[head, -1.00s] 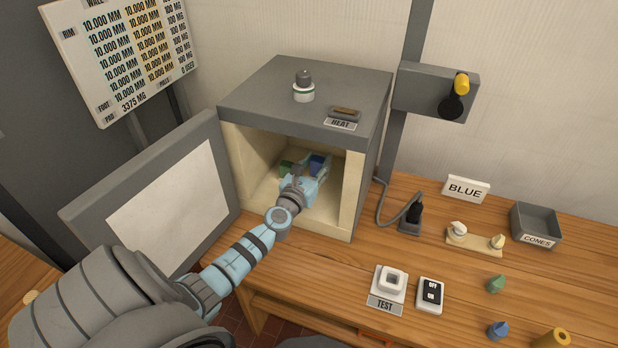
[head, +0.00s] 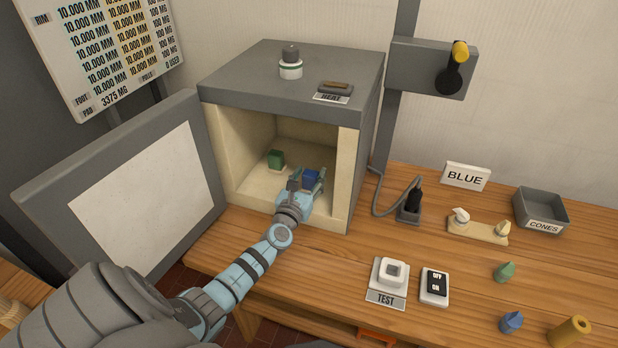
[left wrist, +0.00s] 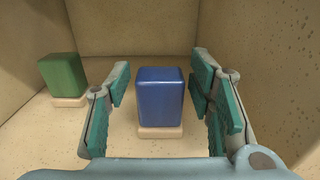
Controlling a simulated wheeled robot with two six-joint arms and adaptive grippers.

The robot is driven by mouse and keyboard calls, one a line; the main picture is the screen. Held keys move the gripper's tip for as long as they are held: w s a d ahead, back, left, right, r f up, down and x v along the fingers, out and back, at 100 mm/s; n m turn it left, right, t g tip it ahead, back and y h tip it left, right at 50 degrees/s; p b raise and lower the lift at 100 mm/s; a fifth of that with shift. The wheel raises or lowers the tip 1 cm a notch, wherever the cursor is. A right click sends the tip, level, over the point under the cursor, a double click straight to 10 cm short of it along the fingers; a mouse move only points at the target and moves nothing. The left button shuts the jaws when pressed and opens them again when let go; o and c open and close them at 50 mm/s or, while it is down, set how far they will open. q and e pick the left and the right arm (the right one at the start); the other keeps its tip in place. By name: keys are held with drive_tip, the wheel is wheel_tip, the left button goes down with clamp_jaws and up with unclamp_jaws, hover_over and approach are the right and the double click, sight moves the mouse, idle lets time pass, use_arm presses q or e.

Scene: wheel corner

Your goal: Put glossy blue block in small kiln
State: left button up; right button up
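The glossy blue block (head: 311,177) is inside the small kiln (head: 352,190), whose door (head: 150,195) stands open to the left. In the left wrist view the blue block (left wrist: 160,97) stands upright on a small pale base on the kiln floor. My left gripper (head: 306,182) reaches into the kiln's mouth. In the left wrist view its fingers (left wrist: 160,103) are spread on both sides of the block, with gaps showing on each side. A green block (head: 276,159) stands on another pale base to the left, also in the left wrist view (left wrist: 62,85). My right gripper is not in view.
On the bench right of the kiln are a test block (head: 391,275), an off/on switch (head: 434,287), a cones tray (head: 540,209) and loose cones (head: 505,271). A power cable (head: 381,200) runs beside the kiln. A lever box (head: 430,68) is on the post.

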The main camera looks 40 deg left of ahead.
use_arm(q)
drive_tip(key=shift+r, duration=0.15)
drive_tip(key=shift+s+d+p, duration=0.1)
drive_tip(key=shift+s+p, duration=0.1)
drive_tip(key=shift+p, duration=0.1)
drive_tip(key=p+v, duration=0.1)
drive_tip(key=v, duration=1)
drive_tip(key=shift+s+p, duration=0.3)
